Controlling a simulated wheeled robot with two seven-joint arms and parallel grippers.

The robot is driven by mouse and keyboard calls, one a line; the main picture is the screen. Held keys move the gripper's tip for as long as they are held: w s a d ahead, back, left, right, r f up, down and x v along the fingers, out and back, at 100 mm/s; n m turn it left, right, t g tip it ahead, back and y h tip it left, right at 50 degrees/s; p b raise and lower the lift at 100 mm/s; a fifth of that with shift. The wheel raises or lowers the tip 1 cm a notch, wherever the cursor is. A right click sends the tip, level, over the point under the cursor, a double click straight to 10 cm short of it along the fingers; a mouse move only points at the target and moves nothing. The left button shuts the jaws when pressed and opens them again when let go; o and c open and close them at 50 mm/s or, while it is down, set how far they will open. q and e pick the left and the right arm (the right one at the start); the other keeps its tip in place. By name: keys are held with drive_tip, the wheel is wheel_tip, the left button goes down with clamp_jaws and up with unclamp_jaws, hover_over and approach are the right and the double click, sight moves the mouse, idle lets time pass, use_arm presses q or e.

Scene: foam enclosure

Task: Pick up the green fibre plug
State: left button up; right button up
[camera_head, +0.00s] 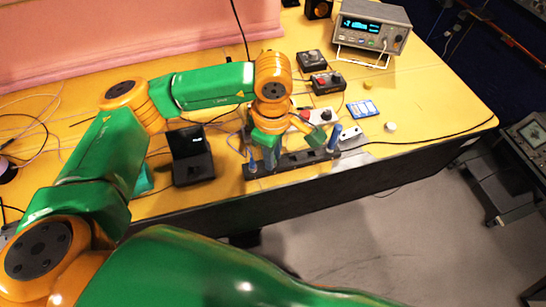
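My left gripper (269,152) reaches down from the orange wrist to the dark rack (302,160) at the table's front edge. Its fingertips are small and partly merge with what is below them, so I cannot tell if they are open or shut. I cannot pick out the green fibre plug for certain; it may be hidden at or behind the gripper. A blue plug-like piece (335,137) stands at the rack's right part, and a smaller bluish one (252,166) is at its left end. My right gripper is not in view.
A black device with a screen (191,157) stands left of the rack. Two dark control boxes (311,61) (327,82), a blue-and-white card (362,108) and a grey meter (372,30) are behind it. Thin cables lie across the yellow table (432,105).

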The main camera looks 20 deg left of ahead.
use_arm(q)
clamp_jaws()
